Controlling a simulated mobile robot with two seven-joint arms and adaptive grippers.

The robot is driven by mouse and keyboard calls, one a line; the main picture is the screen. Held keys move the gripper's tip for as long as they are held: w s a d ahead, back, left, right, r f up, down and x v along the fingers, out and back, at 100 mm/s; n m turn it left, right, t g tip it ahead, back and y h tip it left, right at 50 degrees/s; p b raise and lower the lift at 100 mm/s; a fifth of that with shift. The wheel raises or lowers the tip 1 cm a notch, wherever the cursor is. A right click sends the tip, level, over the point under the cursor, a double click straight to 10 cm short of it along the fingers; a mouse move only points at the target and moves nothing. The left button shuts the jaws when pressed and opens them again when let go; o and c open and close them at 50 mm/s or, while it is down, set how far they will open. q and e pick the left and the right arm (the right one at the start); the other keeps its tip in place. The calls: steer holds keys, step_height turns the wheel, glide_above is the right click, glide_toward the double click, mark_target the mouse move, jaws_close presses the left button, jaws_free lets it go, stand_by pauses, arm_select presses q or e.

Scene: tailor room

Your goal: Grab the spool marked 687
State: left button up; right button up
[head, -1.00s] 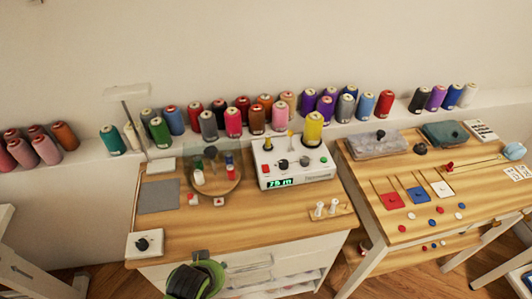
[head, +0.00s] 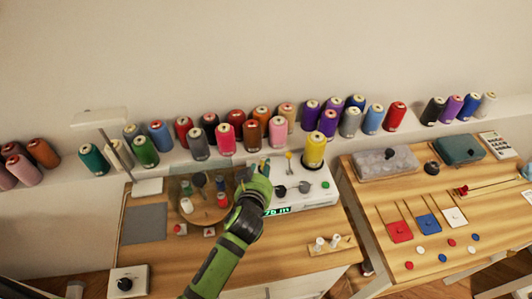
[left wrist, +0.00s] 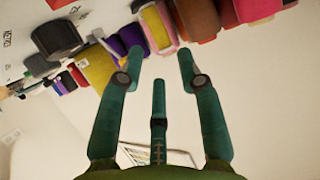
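Many coloured thread spools stand in rows on the white wall ledge, among them a pink spool (head: 226,138), a brown spool (head: 252,135), a light pink spool (head: 278,131) and a purple spool (head: 328,123). No number is readable on any of them, so I cannot tell which is 687. My left gripper (head: 259,177) is raised over the sewing table, in front of the spool row and beside the white machine. In the left wrist view its green fingers (left wrist: 160,68) are spread and empty, with an orange-brown spool (left wrist: 197,18) and a purple spool (left wrist: 131,38) beyond them. My right gripper is not in view.
A yellow spool (head: 314,150) stands on the white machine (head: 316,190). A lamp (head: 100,118) and a round stand with small spools (head: 190,213) are left of my arm. A second table (head: 375,195) on the right holds boxes and coloured squares.

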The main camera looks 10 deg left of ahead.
arm_select(q)
steer(key=shift+w+f, duration=0.1)
steer(key=shift+w, duration=0.2)
steer(key=shift+w+f+p, duration=0.25)
steer(key=shift+p, duration=0.15)
steer(key=x, duration=0.3)
steer(key=shift+w+f, duration=0.2)
steer(key=shift+f, duration=0.25)
steer(key=shift+w+f, duration=0.1)
steer(key=shift+w, duration=0.15)
steer(key=c, duration=0.4)
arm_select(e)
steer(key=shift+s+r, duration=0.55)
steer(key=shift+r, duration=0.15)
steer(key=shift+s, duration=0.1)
